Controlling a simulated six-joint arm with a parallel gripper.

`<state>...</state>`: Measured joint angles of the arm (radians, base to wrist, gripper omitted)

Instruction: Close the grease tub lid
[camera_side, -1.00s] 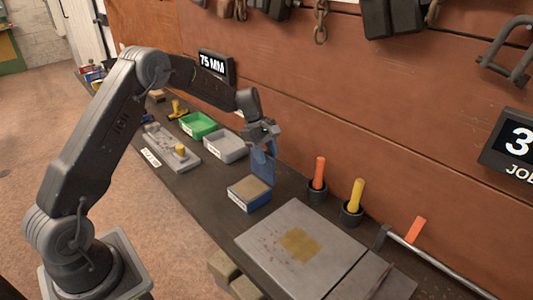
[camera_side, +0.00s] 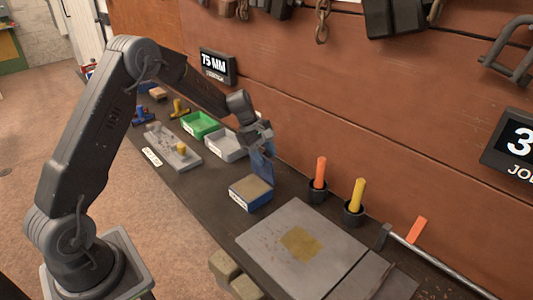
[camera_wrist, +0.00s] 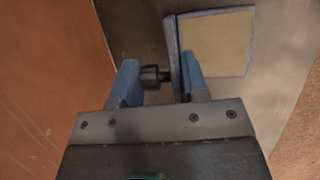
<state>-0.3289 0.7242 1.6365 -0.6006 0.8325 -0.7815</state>
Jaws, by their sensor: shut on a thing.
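The grease tub (camera_side: 251,193) is a low blue box filled with tan grease, standing on the bench with a pale label on its front. Its blue lid (camera_side: 264,167) stands steeply raised at the tub's back edge. My gripper (camera_side: 258,138) is above the tub at the lid's upper part, shut on the lid. In the wrist view, the lid (camera_wrist: 174,58) shows nearly edge-on between my two blue fingers, with a dark knob (camera_wrist: 150,78) on its left face. The tan grease (camera_wrist: 215,42) shows right of the lid.
Orange and yellow handles stand in dark cups (camera_side: 318,191) to the right. A large grey plate (camera_side: 300,243) lies in front. The brown wall is close behind.

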